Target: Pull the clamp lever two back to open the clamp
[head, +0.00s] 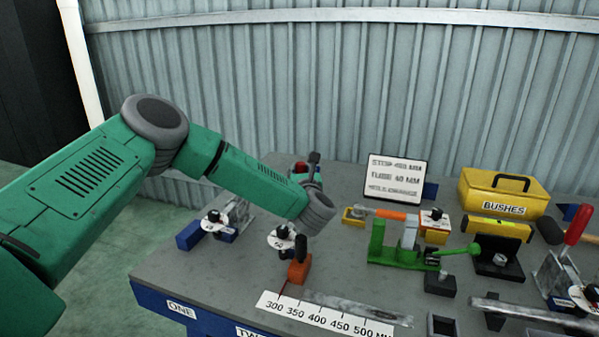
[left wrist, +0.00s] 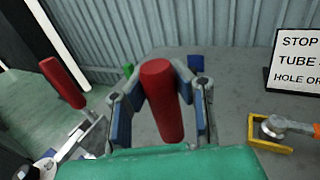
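The clamp lever has a red handle (left wrist: 163,100) that stands up, slightly tilted, in the middle of the left wrist view. My left gripper (left wrist: 157,85) has one finger on each side of this handle, with the pads close against it. In the head view my left gripper (head: 307,170) is partly hidden by its own wrist, and only a bit of red shows there. A clamp base (head: 284,238) with a white plate sits just below the wrist, with an orange block (head: 299,271) in front. My right gripper is not in view.
A second red lever (left wrist: 62,80) stands left of the gripper. A green fixture (head: 400,250), a yellow BUSHES box (head: 503,192) and a sign (head: 395,178) stand to the right on the bench. A ruler strip (head: 320,310) lies at the front. A corrugated wall (head: 300,100) rises behind.

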